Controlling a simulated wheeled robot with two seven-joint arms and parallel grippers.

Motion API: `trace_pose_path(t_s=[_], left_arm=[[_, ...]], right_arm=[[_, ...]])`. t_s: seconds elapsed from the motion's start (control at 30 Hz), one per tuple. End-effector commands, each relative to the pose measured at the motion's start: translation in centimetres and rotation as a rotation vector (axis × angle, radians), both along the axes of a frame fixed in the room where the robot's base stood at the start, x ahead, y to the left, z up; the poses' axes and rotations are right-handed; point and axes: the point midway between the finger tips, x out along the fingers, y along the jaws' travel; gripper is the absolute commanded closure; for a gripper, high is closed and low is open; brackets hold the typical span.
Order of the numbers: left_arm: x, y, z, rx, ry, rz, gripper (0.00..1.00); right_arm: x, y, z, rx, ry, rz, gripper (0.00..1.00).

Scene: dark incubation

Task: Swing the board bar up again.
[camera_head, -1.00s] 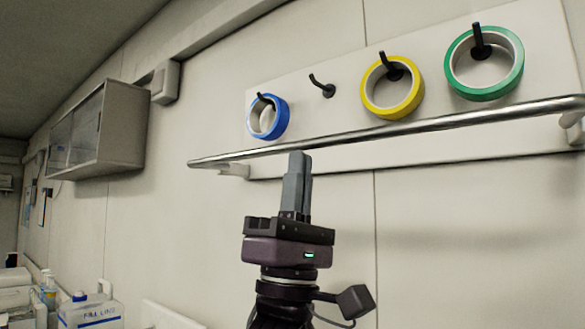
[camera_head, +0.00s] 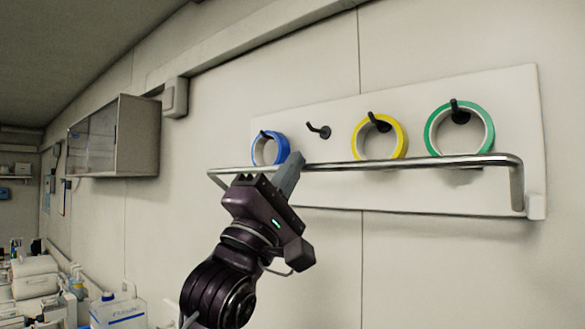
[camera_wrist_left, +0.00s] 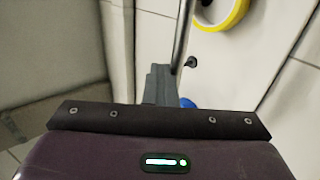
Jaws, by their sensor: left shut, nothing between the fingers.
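The metal board bar (camera_head: 420,162) runs across the front of the white board (camera_head: 450,200). It stands above its right-hand mount (camera_head: 536,206) and passes in front of the lower edges of the yellow and green rings. My left gripper (camera_head: 291,172) is shut and empty, its fingers pointing up and right. The fingertips overlap the bar near its left part; I cannot tell if they touch it. In the left wrist view the bar (camera_wrist_left: 183,32) runs up from beside the shut fingers (camera_wrist_left: 158,85). My right gripper is out of view.
A blue ring (camera_head: 281,150), yellow ring (camera_head: 401,137) and green ring (camera_head: 487,132) hang on black pegs; another peg (camera_head: 318,131) is bare. A wall cabinet (camera_head: 140,135) is at left. Bottles and equipment (camera_head: 35,278) stand lower left. The wall below the board is clear.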

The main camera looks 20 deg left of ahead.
Motion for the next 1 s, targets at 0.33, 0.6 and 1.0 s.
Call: trace_pose_path(t_s=[0.33,0.6,1.0], left_arm=[[0.7,-0.2,1.1,0.001,0.006,0.000,1.00],[0.9,-0.3,1.8,0.000,0.004,0.000,1.00],[1.2,-0.4,2.4,0.000,0.003,0.000,1.00]], right_arm=[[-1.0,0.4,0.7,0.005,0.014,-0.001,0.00],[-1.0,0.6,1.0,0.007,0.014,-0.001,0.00],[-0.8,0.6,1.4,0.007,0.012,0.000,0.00]])
